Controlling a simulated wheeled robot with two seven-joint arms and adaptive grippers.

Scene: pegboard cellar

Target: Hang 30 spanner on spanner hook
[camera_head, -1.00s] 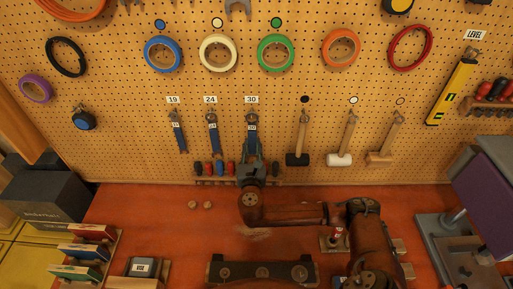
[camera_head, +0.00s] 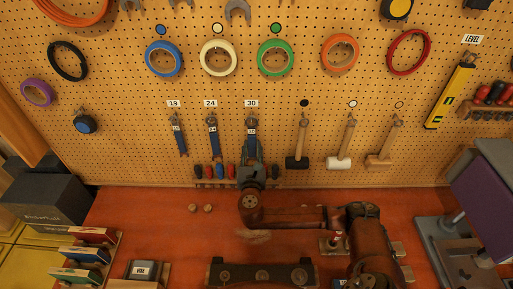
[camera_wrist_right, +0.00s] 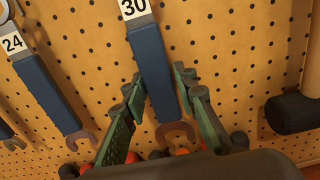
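The 30 spanner (camera_head: 252,140) has a blue handle and a white 30 label. It hangs upright against the pegboard under the 30 sign (camera_head: 251,103), jaw end down. Its top is small in the head view, so the exact seat on the hook is hard to see. In the right wrist view its blue handle (camera_wrist_right: 155,75) runs down between my fingers. My right gripper (camera_head: 251,163) is at its lower end. Its green-padded fingers (camera_wrist_right: 160,110) stand apart on both sides of the handle, with gaps visible. My left gripper is out of view.
The 24 spanner (camera_head: 212,138) and 19 spanner (camera_head: 178,136) hang to the left. A black mallet (camera_head: 298,160) hangs to the right. A rack of screwdrivers (camera_head: 213,172) sits low on the board, close by my right gripper. The orange bench (camera_head: 150,225) has free room at left.

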